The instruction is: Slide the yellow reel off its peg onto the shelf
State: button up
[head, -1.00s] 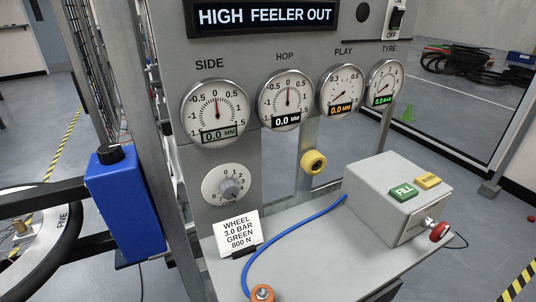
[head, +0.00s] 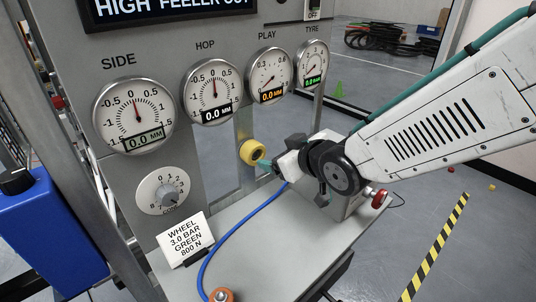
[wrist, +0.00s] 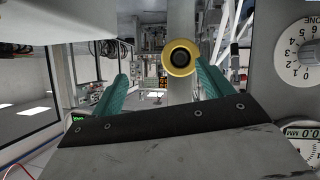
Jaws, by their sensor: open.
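The yellow reel (head: 252,152) with a dark centre is on the upright grey panel, above the grey shelf (head: 285,255). Its peg is hidden behind the reel. My gripper (head: 264,164) is at the reel's right side in the head view, with its teal fingertips close to it; I cannot tell whether they touch. In the wrist view my gripper (wrist: 165,68) is open with teal fingers spread. The reel (wrist: 181,57) shows end-on between the fingertips, nearer the right finger. Nothing is held.
A card (head: 184,239) in a dark holder stands at the shelf's left. A blue hose (head: 236,226) runs across the shelf to an orange fitting (head: 221,295). My arm mostly hides the control box with a red knob (head: 379,198). The shelf's front middle is clear.

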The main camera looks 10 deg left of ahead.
aim_at(255, 152)
jog(key=shift+n+y, duration=0.5)
jog(key=shift+y, duration=0.2)
jog(key=a, duration=0.4)
jog(key=shift+f, duration=0.3)
jog(key=x, duration=0.7)
jog(key=shift+d, duration=0.1)
jog(key=c, duration=1.1)
jog(key=o, duration=1.1)
jog(key=shift+s, duration=0.1)
